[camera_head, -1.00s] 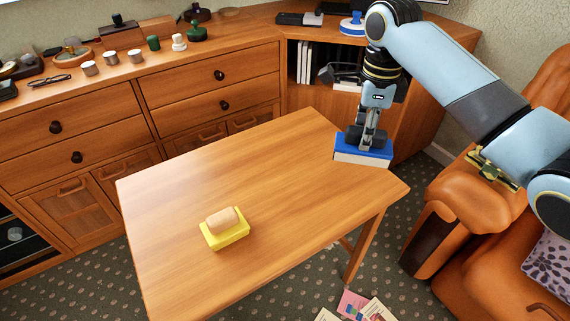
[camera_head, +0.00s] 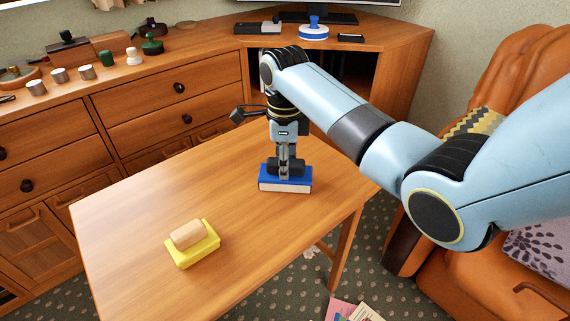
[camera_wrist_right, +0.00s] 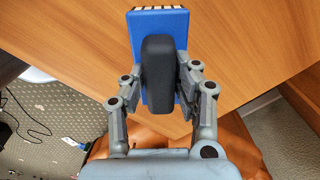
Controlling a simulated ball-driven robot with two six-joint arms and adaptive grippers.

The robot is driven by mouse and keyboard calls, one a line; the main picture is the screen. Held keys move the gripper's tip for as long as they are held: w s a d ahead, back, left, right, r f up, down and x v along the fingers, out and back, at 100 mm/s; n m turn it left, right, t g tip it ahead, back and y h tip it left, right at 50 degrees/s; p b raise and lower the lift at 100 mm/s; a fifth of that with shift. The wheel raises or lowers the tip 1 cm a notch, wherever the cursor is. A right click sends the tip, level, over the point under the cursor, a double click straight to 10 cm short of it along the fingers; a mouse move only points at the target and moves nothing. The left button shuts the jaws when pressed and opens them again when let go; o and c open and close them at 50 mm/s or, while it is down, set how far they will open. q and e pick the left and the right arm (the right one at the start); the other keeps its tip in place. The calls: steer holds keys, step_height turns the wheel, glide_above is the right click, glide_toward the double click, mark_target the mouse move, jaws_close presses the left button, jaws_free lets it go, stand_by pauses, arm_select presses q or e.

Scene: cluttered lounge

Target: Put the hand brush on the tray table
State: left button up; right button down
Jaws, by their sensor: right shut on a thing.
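The hand brush (camera_head: 285,183) has a blue block, a pale underside and a black handle. My right gripper (camera_head: 285,165) points down and is shut on the black handle. In the right wrist view the hand brush (camera_wrist_right: 146,20) shows its blue top, with the handle between the two fingers (camera_wrist_right: 160,75). The brush appears over the right part of the wooden tray table (camera_head: 130,225); I cannot tell whether it touches the top. My left gripper is out of view.
A yellow block with a wooden handle (camera_head: 193,247) lies on the table's front left. The middle of the tabletop is bare. A drawer cabinet (camera_head: 150,95) with small items stands behind. An orange armchair (camera_head: 445,285) is at the right, and papers (camera_head: 352,312) lie on the carpet.

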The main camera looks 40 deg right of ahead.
steer(key=shift+f, duration=0.1)
steer(key=c, duration=1)
jaws_free()
step_height(320, 180, up, 12)
steer(key=p, duration=0.3)
steer(key=shift+p, duration=0.3)
